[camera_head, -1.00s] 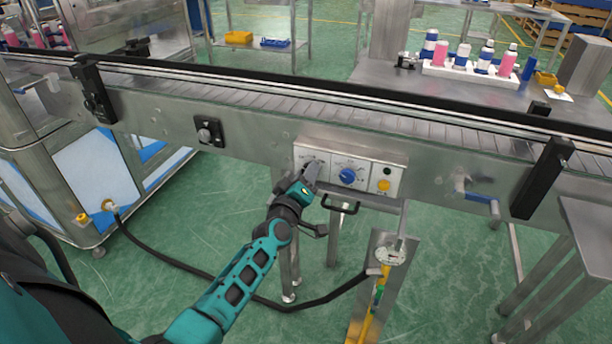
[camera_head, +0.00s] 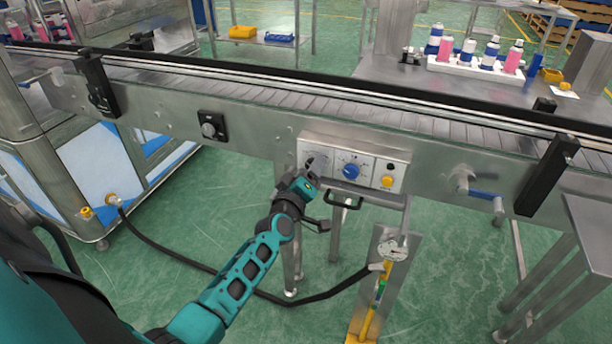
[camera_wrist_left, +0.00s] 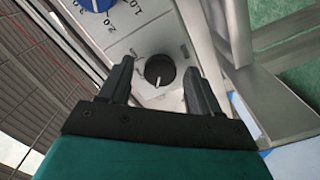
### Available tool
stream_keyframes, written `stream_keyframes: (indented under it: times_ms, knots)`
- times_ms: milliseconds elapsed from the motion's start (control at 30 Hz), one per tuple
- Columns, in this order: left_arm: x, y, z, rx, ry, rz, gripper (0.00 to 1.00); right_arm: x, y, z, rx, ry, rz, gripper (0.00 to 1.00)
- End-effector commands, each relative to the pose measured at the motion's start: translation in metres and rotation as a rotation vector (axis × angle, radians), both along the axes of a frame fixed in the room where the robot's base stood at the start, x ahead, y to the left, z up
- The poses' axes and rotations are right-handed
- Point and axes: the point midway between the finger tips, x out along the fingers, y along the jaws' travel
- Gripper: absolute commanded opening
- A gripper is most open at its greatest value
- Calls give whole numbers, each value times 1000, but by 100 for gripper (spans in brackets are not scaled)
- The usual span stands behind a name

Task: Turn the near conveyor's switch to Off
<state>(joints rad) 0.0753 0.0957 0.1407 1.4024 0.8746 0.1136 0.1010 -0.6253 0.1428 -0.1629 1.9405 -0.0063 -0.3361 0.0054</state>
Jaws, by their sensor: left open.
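The near conveyor's control panel (camera_head: 371,166) is a light plate on the conveyor's side. My left gripper (camera_head: 316,168) is in front of the panel's left end and covers the switch there in the head view. In the left wrist view, the switch (camera_wrist_left: 160,69) is a round black knob with a white pointer line toward the bottom of the picture. My open left gripper (camera_wrist_left: 159,66) has one finger on each side of the knob, with a visible gap at both sides. Small labels beside the knob are too blurred to read. My right gripper is not in view.
A blue dial (camera_head: 351,171) and a yellow button (camera_head: 387,181) sit right of the switch. A black handle (camera_head: 345,203) is below the panel. A gauge stand (camera_head: 391,250) and a black hose (camera_head: 200,265) are below. A white rack (camera_head: 474,68) of bottles stands behind the conveyor.

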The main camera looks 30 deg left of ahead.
Motion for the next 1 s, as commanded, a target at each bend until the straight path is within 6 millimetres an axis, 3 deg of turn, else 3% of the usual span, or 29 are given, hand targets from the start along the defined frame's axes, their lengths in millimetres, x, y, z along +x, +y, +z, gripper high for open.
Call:
stream_keyframes:
  times_ms: [167, 500, 700, 1000]
  knots:
    - [-16, -4, 0, -1, 2, 0, 63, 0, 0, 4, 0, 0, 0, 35]
    - [-82, -20, -1, -1, 3, 0, 63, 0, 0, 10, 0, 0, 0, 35]
    - [-111, -27, -1, -2, 3, 0, 63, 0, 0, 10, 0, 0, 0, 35]
    - [-125, -30, 0, -1, 1, 1, 63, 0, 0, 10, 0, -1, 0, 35]
